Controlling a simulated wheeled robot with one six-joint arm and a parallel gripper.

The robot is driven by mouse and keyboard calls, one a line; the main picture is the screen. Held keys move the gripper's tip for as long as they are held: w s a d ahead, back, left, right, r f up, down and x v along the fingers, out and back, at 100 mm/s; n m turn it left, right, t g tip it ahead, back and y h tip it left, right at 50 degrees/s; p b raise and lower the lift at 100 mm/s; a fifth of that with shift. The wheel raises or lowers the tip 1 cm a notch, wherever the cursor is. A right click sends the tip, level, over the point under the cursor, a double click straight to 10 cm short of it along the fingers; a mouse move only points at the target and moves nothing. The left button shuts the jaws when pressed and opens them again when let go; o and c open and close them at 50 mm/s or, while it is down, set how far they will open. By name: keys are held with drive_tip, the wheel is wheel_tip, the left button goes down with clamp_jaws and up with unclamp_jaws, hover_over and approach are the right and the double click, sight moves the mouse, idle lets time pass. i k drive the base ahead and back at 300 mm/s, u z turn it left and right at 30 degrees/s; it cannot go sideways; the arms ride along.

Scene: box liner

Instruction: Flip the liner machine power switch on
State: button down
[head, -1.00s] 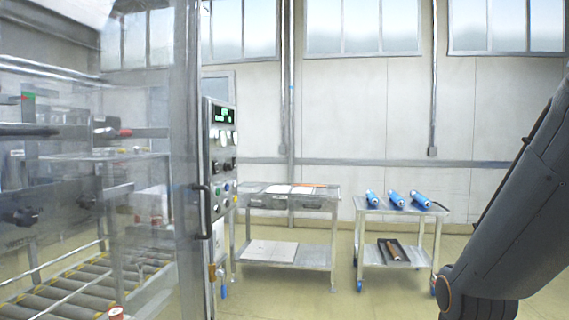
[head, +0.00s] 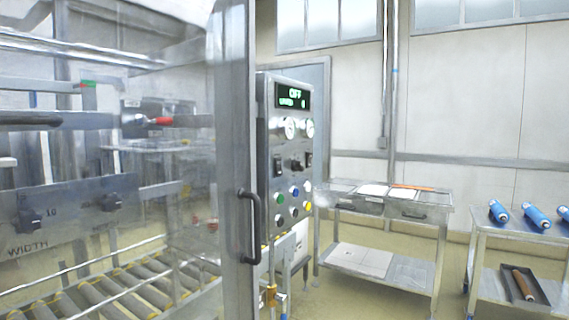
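The liner machine (head: 70,190) fills the left side of the head view, behind a clear door with a dark handle (head: 249,226). Its control panel (head: 266,190) stands just right of the door frame. At the panel's top a display (head: 293,96) shows green text that reads "OFF". Below it are two round gauges (head: 288,128). Under the gauges are dark switches, one at the left (head: 278,166) and one at the right (head: 308,161), with a dark knob between them. I cannot tell which is the power switch. Several coloured buttons sit lower. My gripper is not in view.
A metal cart (head: 437,205) with papers on top stands right of the panel. A second cart (head: 478,224) at the far right bears blue rolls (head: 537,217) and a dark tray (head: 523,288) on its lower shelf. Yellowish floor (head: 390,309) shows between the panel and the carts.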

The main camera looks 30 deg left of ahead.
sight(277, 162)
drive_tip(key=u, duration=0.55)
drive_tip(key=i, duration=0.85)
drive_tip(key=u, duration=0.65)
